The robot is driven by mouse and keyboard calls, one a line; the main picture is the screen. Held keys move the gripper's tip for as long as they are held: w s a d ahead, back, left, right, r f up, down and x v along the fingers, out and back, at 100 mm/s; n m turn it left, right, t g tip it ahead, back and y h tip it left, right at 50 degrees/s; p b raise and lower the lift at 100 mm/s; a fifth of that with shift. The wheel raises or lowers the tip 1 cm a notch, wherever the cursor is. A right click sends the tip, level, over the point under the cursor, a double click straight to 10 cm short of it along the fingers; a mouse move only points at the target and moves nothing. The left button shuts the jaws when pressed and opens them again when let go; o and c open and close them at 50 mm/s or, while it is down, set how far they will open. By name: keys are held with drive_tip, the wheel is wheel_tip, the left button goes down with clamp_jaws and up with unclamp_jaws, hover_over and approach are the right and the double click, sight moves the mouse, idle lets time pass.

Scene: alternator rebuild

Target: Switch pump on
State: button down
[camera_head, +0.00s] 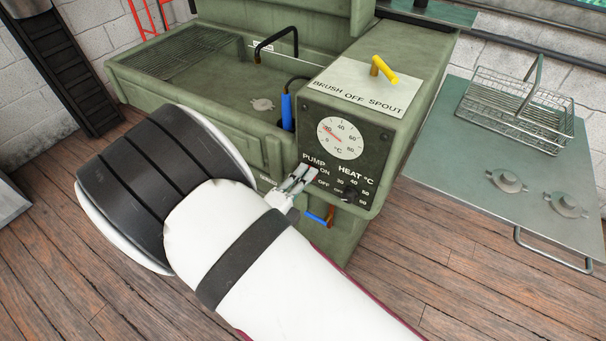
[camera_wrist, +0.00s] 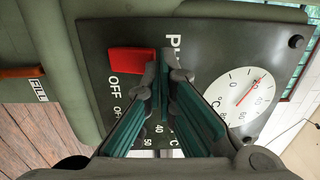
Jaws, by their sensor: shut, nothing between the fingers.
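The pump switch is a red rocker (camera_wrist: 132,60) on the dark control panel (camera_head: 375,150) of a green washing cabinet. In the wrist view the word OFF stands beside its left end, and the ON label is hidden by my fingers. My gripper (camera_head: 308,172) is in front of the PUMP label area in the head view and covers most of the switch there. In the wrist view my fingertips (camera_wrist: 163,66) are together and empty, at the rocker's right end, the end away from OFF. I cannot tell whether they touch it.
A temperature gauge (camera_head: 340,138) and a heat knob (camera_head: 350,191) are close by on the panel. A yellow lever (camera_head: 383,68) is on top, and a red-orange handle (camera_head: 319,218) is below. A wire basket (camera_head: 520,105) stands on a bench at the right.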

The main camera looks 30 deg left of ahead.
drive_tip(key=shift+w+r+g+p, duration=0.1)
drive_tip(key=shift+r+g+p, duration=0.2)
drive_tip(key=shift+p, duration=0.15)
drive_tip(key=shift+w+g+p, duration=0.1)
drive_tip(key=shift+g+p, duration=0.35)
drive_tip(key=shift+g, duration=0.05)
drive_tip(key=shift+w+r+g+p, duration=0.15)
drive_tip(key=shift+g+p, duration=0.15)
drive_tip(key=shift+w+r, duration=0.1)
drive_tip(key=shift+s+r+p, duration=0.1)
drive_tip(key=shift+s+p, duration=0.3)
drive_tip(key=s+a+r+p, duration=0.1)
drive_tip(key=s+r, duration=0.2)
drive_tip(key=s, duration=0.9)
drive_tip(key=shift+s, duration=0.35)
drive_tip(key=shift+r, duration=0.1)
